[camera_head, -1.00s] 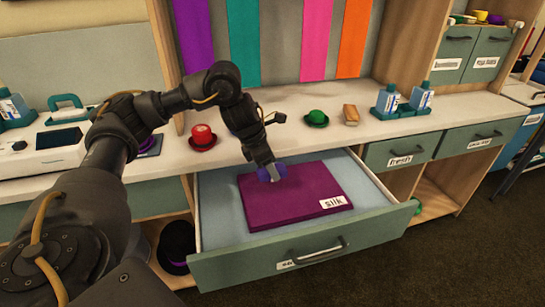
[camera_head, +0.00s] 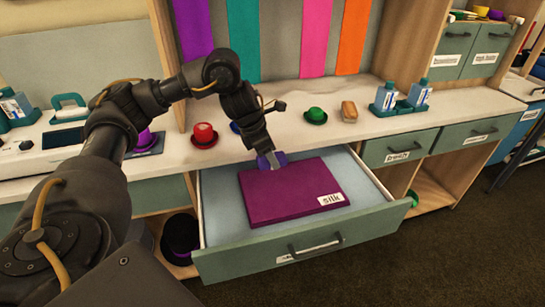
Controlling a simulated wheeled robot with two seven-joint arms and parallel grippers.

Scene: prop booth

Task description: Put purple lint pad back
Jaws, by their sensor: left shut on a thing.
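My left gripper (camera_head: 270,163) is shut on the small purple lint pad (camera_head: 281,158), at the back edge of the flat purple block labelled "silk" (camera_head: 290,195). The block lies in the open drawer (camera_head: 222,212). The gripper partly hides the pad, and I cannot tell whether the pad touches the block. My right gripper is not in view.
Red (camera_head: 204,136) and green (camera_head: 316,115) hats, a brush (camera_head: 349,111) and a bottle holder (camera_head: 403,105) stand on the counter (camera_head: 290,130) above the drawer. A purple hat (camera_head: 146,139) sits at left. The drawer front (camera_head: 300,247) juts forward.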

